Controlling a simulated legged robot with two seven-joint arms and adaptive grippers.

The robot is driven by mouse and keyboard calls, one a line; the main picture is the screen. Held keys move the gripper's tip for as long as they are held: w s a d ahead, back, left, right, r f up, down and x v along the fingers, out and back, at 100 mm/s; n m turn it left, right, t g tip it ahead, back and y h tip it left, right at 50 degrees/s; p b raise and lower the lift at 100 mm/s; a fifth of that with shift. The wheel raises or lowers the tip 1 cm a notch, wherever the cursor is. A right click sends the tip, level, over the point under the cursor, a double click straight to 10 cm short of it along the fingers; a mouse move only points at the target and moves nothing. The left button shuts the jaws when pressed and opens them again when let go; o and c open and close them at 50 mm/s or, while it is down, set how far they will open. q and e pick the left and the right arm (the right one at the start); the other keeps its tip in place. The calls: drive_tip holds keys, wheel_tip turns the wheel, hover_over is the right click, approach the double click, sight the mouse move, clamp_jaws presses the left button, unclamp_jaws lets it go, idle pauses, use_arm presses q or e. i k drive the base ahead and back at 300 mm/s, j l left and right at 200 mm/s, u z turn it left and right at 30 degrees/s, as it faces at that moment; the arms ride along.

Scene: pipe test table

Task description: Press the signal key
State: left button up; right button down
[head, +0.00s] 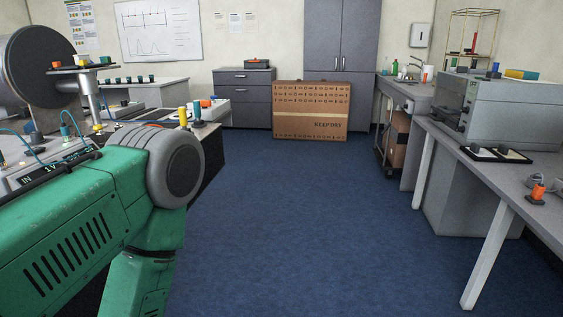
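I cannot tell for sure which thing is the signal key. A dark flat plate with two dark raised parts (495,154) lies on the right bench, in front of a grey boxy instrument (510,112). A small orange-topped piece on a dark base (537,192) stands nearer on the same bench. My green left arm fills the lower left of the head view and covers part of the left bench. Its gripper is out of the picture. My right arm and gripper are not in view either.
The right bench (464,152) has pale legs (490,256). The left bench carries wired instruments (45,168) and yellow and orange pieces (183,116). A cardboard box (311,109) stands before grey cabinets (340,37). The blue floor (300,220) between is clear.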

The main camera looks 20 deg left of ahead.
sight(38, 150)
drive_tip(key=i+z, duration=0.1)
drive_tip(key=i, duration=0.55)
drive_tip(key=i+j+z, duration=0.15)
drive_tip(key=i, duration=0.5)
drive_tip(key=i+j+z, duration=0.1)
drive_tip(key=i, duration=0.55)
drive_tip(key=i+z, duration=0.15)
drive_tip(key=i, duration=0.5)
drive_tip(key=u, duration=4.7)
